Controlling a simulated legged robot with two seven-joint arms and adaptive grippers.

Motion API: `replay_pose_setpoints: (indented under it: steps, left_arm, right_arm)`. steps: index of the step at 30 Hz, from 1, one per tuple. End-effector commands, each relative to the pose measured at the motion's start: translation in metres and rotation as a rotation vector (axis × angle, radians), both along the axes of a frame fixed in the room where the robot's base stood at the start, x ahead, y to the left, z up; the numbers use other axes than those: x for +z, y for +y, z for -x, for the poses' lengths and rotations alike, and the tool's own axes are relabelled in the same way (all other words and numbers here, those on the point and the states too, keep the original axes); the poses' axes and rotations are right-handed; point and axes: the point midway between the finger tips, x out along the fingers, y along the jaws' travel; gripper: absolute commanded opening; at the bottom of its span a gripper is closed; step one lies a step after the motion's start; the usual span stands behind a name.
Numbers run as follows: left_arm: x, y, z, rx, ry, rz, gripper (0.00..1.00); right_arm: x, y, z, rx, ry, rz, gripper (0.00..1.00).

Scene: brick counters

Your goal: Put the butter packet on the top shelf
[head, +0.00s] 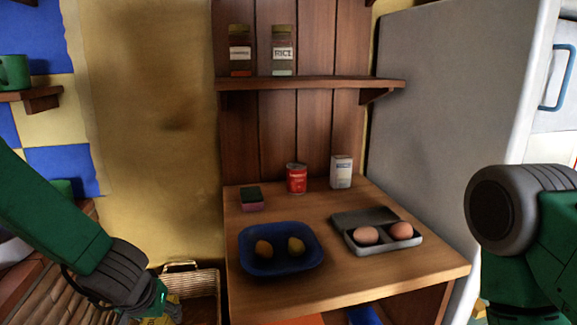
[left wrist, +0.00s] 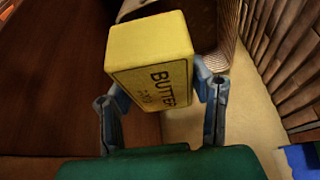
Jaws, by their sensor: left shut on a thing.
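The butter packet (left wrist: 150,62) is a yellow box with dark lettering, and it fills the middle of the left wrist view. My left gripper (left wrist: 161,93) is shut on it, one blue-grey finger at each side. In the head view my left gripper is low at the lower left, beside the counter, with its fingers mostly hidden by the wrist. The top shelf (head: 335,84) is a wooden plank on the back panel above the counter. My right arm shows at the right edge of the head view, but its gripper is out of sight.
Two jars (head: 282,50) stand on the shelf's left half; its right half is clear. On the counter (head: 350,290) are a blue tray (head: 262,270), an egg box (head: 385,246), a red can (head: 296,179), a white carton (head: 341,172) and a sponge (head: 251,200). A fridge (head: 440,100) stands right.

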Motion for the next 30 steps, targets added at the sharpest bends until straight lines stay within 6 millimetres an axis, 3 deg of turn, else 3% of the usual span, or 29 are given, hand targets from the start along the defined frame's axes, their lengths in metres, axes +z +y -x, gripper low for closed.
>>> replay_pose_setpoints:
  steps: [6,12,24,30]
  left_arm:
    - [0.027,-0.019,0.047,-0.056,-0.002,-0.002,0.11]
    - [0.037,-0.024,0.070,-0.077,0.001,-0.001,0.11]
    - [-0.011,-0.023,0.114,-0.081,0.007,-0.008,0.11]
    - [-0.015,-0.025,0.118,-0.084,-0.001,-0.004,0.11]
  right_arm:
    - [-0.007,0.000,0.000,0.000,0.000,0.000,0.00]
    - [-0.009,0.000,0.000,0.000,0.000,0.000,0.00]
    - [-0.009,0.000,0.000,0.000,0.000,0.000,0.00]
    - [-0.009,0.000,0.000,0.000,0.000,0.000,0.00]
